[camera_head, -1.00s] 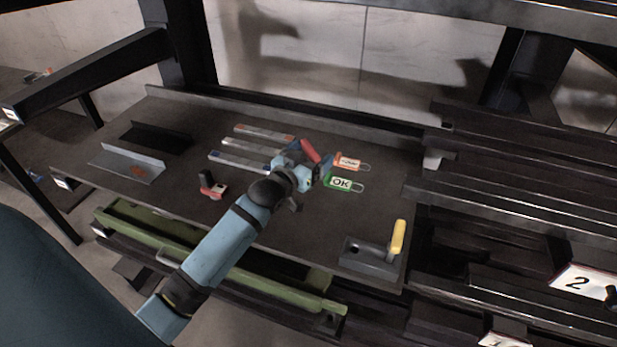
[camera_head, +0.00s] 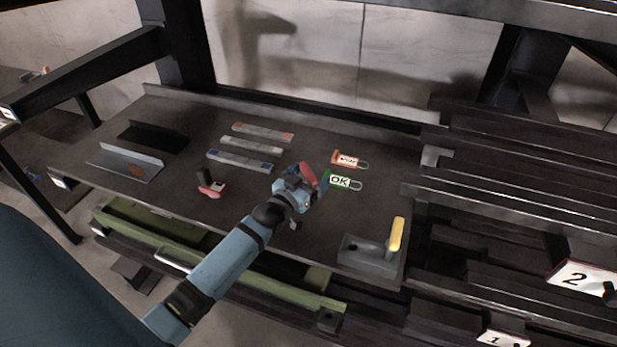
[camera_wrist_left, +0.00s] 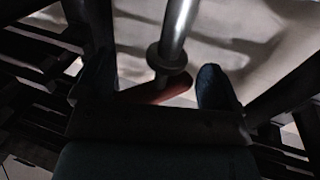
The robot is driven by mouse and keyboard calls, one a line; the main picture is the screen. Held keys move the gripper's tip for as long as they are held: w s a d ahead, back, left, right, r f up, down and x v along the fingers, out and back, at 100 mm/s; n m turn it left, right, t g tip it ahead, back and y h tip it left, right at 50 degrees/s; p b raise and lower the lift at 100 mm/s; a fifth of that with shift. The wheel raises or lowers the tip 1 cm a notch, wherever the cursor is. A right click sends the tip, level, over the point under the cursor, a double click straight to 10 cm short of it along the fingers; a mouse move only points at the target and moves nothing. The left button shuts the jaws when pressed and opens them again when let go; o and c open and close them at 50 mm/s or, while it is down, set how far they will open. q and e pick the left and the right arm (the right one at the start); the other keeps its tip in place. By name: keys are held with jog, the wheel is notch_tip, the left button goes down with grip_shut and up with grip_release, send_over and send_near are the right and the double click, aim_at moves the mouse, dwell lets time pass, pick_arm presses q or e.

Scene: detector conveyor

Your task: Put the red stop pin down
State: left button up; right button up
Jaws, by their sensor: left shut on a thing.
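The red stop pin (camera_head: 308,174) is in the grasp of my left gripper (camera_head: 312,187), with its red handle showing above the fingers. In the left wrist view a bright metal shaft with a collar (camera_wrist_left: 176,38) runs upward from the red handle (camera_wrist_left: 165,91), between the two dark fingers of my left gripper (camera_wrist_left: 162,84). The gripper is over the middle of the dark table (camera_head: 240,215), near the green OK tag (camera_head: 340,182). I cannot tell how high the pin is above the table. My right gripper is not in view.
A grey block (camera_head: 357,254) with a yellow handle (camera_head: 396,234) stands at the front right. An orange-red tag (camera_head: 346,159), several flat bars (camera_head: 240,160) and a red-and-black tool (camera_head: 211,187) lie nearby. Dark rails (camera_head: 510,185) border the right; a green drawer (camera_head: 280,287) is in front.

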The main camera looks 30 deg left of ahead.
pick_arm(q)
jog(key=o, duration=0.8)
jog(key=shift+r, duration=0.2)
jog(key=shift+s+f, duration=0.15)
jog(key=shift+s, duration=0.25)
jog(key=s, duration=1.1)
jog(key=s+d+f+m+g+h, duration=0.1)
jog(key=s+d+f+g, duration=0.1)
jog(key=s+d+f, duration=0.3)
jog(key=s+d+f+m+g+h, duration=0.1)
jog(key=s+d+f+g, duration=0.1)
jog(key=s+d+f, duration=0.3)
jog(key=s+d+f+g+b, duration=0.1)
jog(key=s+d+f+g, duration=0.2)
jog(key=s+d+f, duration=0.2)
jog(key=shift+s+d+f+m+h, duration=0.1)
jog(key=shift+s+d+m+h, duration=0.1)
jog(key=shift+d, duration=0.2)
jog(key=shift+s+d+f+m+h, duration=0.1)
jog(key=shift+s+d+m+h, duration=0.1)
jog(key=shift+d, duration=0.2)
jog(key=shift+r, duration=0.1)
